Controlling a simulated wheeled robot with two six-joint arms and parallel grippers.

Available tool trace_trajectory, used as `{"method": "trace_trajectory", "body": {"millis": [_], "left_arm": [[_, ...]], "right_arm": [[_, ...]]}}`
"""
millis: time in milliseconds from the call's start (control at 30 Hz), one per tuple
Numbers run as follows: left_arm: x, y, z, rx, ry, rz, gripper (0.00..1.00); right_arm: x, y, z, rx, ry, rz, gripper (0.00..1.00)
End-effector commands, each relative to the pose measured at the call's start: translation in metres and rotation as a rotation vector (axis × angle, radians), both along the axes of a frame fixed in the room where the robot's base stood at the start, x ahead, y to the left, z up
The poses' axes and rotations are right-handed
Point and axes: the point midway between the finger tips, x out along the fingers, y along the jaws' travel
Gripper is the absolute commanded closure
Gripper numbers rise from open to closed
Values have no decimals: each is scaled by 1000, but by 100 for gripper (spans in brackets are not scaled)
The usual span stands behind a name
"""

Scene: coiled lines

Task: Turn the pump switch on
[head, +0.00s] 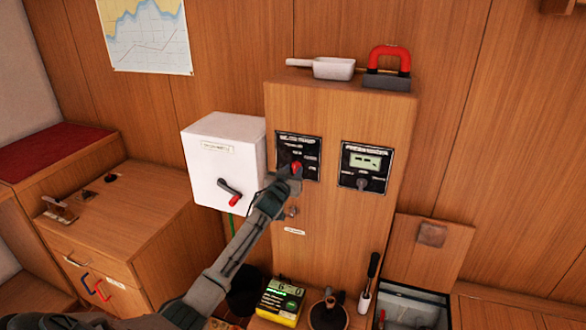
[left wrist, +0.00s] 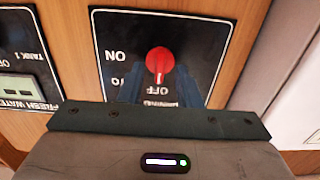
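The pump switch panel (head: 311,148) is a black plate with a red knob (head: 297,167) on the wooden cabinet front. In the left wrist view the knob (left wrist: 160,60) appears upside down, its pointer toward the word OFF, with ON to the left. My left gripper (head: 290,176) reaches up to the panel at the knob. In the wrist view its two dark fingers (left wrist: 157,82) stand apart, with the knob's pointer between their tips. I cannot tell whether they touch it. My right gripper is not in view.
The fresh water panel (head: 367,165) sits right of the switch panel. A white box (head: 223,160) with a red-tipped lever (head: 231,192) juts out to the left. A white scoop (head: 334,68) and a red-handled block (head: 388,68) lie on the cabinet top.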

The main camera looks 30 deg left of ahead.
Motion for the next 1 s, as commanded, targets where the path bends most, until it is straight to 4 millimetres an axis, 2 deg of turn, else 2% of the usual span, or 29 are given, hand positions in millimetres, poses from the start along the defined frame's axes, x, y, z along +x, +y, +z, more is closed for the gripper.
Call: {"method": "trace_trajectory", "body": {"millis": [400, 567, 1000], "left_arm": [[6, 1, 0, -1, 0, -1, 69], [6, 1, 0, -1, 0, -1, 100], [6, 1, 0, 47, 11, 0, 100]], "right_arm": [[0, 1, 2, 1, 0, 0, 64], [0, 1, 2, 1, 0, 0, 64], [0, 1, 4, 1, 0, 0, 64]]}}
